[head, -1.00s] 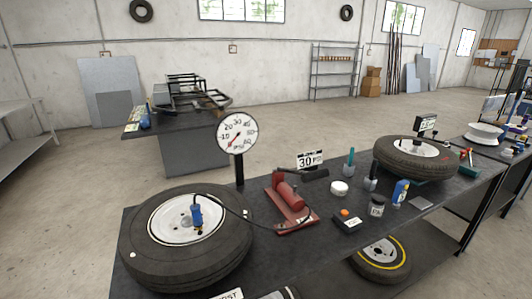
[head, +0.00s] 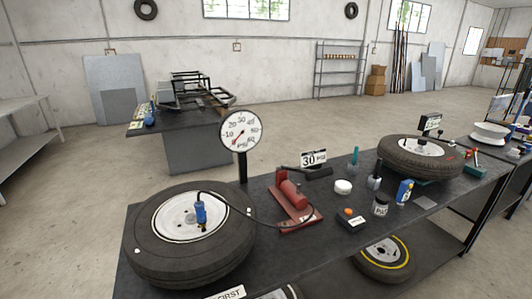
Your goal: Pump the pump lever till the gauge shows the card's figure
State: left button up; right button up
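A red pump (head: 293,203) stands on the dark workbench, its black lever handle (head: 320,173) sticking out to the right near the top. A card (head: 314,158) behind it reads 30 PSI. A round white gauge (head: 240,130) on a black post stands left of the pump; its red needle points to the lower left, at the low end of the scale. A black hose runs from the pump to a blue fitting (head: 201,212) on the big tyre (head: 150,250). Neither of my grippers is in view.
A white round tub (head: 343,187), a black box with an orange button (head: 351,218), a dark jar (head: 381,206) and a blue can (head: 405,191) stand right of the pump. A second tyre (head: 395,158) lies farther right. A yellow-ringed wheel (head: 384,262) is below.

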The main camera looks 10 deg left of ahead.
aim_at(310, 175)
jog(key=i+l, duration=0.3)
jog(key=l, duration=0.15)
jog(key=i+l, duration=0.25)
jog(key=l, duration=0.25)
jog(key=i+l, duration=0.3)
jog(key=l, duration=0.15)
jog(key=u, duration=1.9)
